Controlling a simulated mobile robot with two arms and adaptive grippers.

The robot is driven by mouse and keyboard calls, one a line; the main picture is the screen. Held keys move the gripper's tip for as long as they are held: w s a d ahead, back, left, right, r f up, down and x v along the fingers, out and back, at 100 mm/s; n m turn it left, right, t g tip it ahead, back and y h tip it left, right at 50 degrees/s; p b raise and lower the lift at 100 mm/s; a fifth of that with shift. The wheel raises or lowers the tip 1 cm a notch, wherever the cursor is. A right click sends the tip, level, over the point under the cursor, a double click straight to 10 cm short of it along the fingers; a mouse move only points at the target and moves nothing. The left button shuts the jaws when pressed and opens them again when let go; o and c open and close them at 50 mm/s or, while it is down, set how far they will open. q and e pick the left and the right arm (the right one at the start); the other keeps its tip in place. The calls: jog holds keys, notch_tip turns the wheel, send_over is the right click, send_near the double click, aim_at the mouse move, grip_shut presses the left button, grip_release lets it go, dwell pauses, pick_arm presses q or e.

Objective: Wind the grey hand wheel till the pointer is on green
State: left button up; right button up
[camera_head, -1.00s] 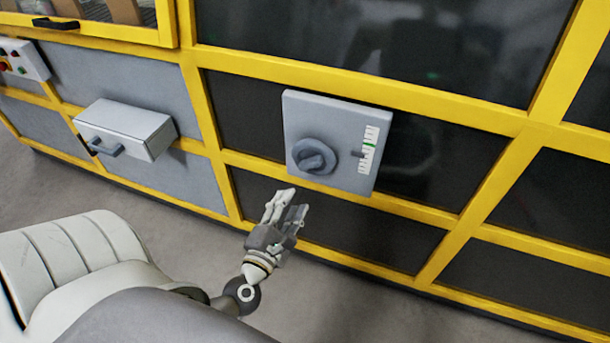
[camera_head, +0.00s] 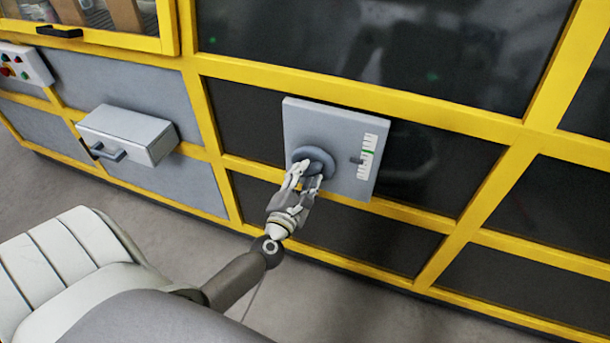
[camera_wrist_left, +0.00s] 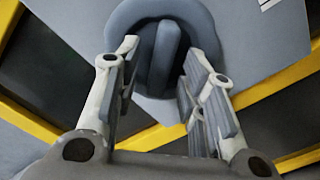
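The grey hand wheel (camera_head: 315,153) is on the left of a light grey panel box (camera_head: 330,112), and its raised grip bar (camera_wrist_left: 167,50) stands across its face. At the right is a white scale (camera_head: 367,142) with a green mark (camera_head: 368,153). The small dark pointer (camera_head: 357,160) is beside the scale, slightly below the green mark. My left gripper (camera_head: 308,173) is at the lower part of the wheel. In the left wrist view its fingers (camera_wrist_left: 161,52) are open, one on each side of the bar, with gaps visible. My right gripper is not in view.
A yellow frame (camera_head: 395,105) with dark panels surrounds the box. A grey drawer box (camera_head: 130,130) with a handle sticks out at the left. A button box (camera_head: 25,65) is at the far left. Grey floor lies clear in front.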

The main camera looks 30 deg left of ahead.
pick_arm(q)
grip_shut()
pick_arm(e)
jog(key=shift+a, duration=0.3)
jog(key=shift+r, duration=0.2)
